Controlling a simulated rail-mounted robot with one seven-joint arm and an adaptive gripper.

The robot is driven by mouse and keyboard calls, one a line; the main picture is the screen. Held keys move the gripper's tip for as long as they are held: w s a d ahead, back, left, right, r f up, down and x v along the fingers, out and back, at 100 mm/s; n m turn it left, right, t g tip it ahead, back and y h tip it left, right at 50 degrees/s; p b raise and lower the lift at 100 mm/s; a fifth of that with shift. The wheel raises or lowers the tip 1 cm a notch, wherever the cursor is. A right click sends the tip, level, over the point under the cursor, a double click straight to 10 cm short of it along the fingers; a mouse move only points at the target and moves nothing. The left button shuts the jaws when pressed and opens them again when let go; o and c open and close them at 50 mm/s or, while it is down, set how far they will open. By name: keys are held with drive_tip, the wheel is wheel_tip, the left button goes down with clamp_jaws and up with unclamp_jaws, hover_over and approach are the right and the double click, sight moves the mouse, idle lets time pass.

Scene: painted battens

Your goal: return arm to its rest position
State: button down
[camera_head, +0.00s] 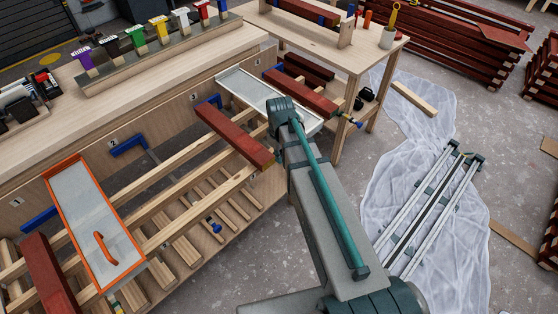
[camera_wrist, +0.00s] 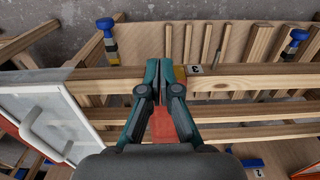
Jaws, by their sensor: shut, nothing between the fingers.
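My arm rises from the bottom right of the head view, and my gripper is hidden there behind the arm's links. In the wrist view my gripper (camera_wrist: 159,66) is shut, its teal fingers together with nothing between them. It is above the wooden rails of the rack. A red batten (camera_wrist: 163,124) shows below, between the finger linkages. It probably matches the red batten (camera_head: 234,136) lying across the rails in the head view, left of my arm. I cannot tell the height of the fingertips above the rails.
A white-framed tray (camera_head: 240,85) is at the rack's far end; a white tray with a handle (camera_wrist: 48,118) is left of my gripper. An orange-framed tray (camera_head: 82,200) lies near left. Blue clamps (camera_wrist: 294,38) line the rack. Plastic sheeting (camera_head: 455,235) covers floor at right.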

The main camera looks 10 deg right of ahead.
drive_tip(key=s+f+m+g, duration=0.2)
drive_tip(key=s+f+m, duration=0.4)
drive_tip(key=s+f, duration=1.2)
drive_tip(key=s+f+g, duration=0.1)
drive_tip(key=s+f, duration=0.2)
drive_tip(key=s, duration=0.4)
drive_tip(key=s+d+f+g, duration=0.1)
drive_tip(key=s+f+g, duration=0.1)
drive_tip(key=s+f, duration=0.2)
drive_tip(key=s+f+g, duration=0.1)
drive_tip(key=s+f, duration=0.3)
drive_tip(key=s, duration=0.7)
drive_tip(key=shift+d+f+g, duration=0.2)
drive_tip(key=shift+d+g, duration=0.1)
drive_tip(key=shift+g, duration=0.1)
